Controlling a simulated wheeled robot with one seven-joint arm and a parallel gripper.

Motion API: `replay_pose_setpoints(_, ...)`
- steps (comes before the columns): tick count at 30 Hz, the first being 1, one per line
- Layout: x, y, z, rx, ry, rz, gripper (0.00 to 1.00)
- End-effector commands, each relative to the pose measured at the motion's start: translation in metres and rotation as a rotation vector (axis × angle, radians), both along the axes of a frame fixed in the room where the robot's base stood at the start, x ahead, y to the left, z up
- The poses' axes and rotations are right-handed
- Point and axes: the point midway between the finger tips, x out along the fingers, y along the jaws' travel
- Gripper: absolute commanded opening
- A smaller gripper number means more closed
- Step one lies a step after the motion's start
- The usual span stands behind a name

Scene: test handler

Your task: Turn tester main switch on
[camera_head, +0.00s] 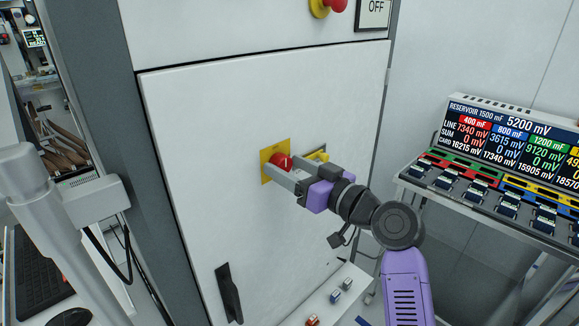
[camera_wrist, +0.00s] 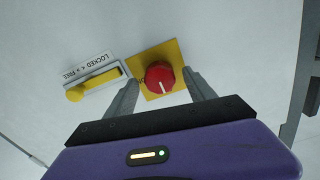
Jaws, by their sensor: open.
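The main switch is a red rotary knob (camera_head: 281,161) on a yellow plate (camera_head: 267,153) on the white cabinet door. In the wrist view the red knob (camera_wrist: 160,76) has a white mark pointing down and slightly right. The yellow plate (camera_wrist: 176,56) shows partly covered lettering. My gripper (camera_head: 277,172) is at the switch in the head view. In the wrist view its open fingers (camera_wrist: 158,88) stand on either side of the knob, with gaps visible. Whether a finger touches the knob cannot be told.
A yellow-handled latch (camera_wrist: 95,84) labelled LOCKED and FREE sits beside the switch. A black door handle (camera_head: 229,293) is lower on the door. A red emergency button (camera_head: 336,5) is above. A display and card rack (camera_head: 510,150) stand to the right.

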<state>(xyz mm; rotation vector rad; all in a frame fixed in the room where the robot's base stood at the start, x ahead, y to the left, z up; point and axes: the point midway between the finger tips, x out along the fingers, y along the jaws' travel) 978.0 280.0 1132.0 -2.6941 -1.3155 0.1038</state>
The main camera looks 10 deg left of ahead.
Motion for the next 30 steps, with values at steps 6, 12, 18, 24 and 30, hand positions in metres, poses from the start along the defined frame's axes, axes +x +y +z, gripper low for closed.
replay_pose_setpoints(6,-0.0001,-0.0001,-0.0002,0.0,0.0,0.0,0.49)
replay_pose_setpoints(12,-0.0002,-0.0001,-0.0002,0.0,0.0,0.0,0.1)
replay_pose_setpoints(18,-0.0002,-0.0002,-0.0002,0.004,0.005,0.0,0.01)
replay_pose_setpoints(24,-0.0001,-0.0003,0.0002,0.036,0.046,0.0,0.01)
replay_pose_setpoints(30,0.0002,-0.0007,0.0004,0.113,0.147,-0.001,0.01)
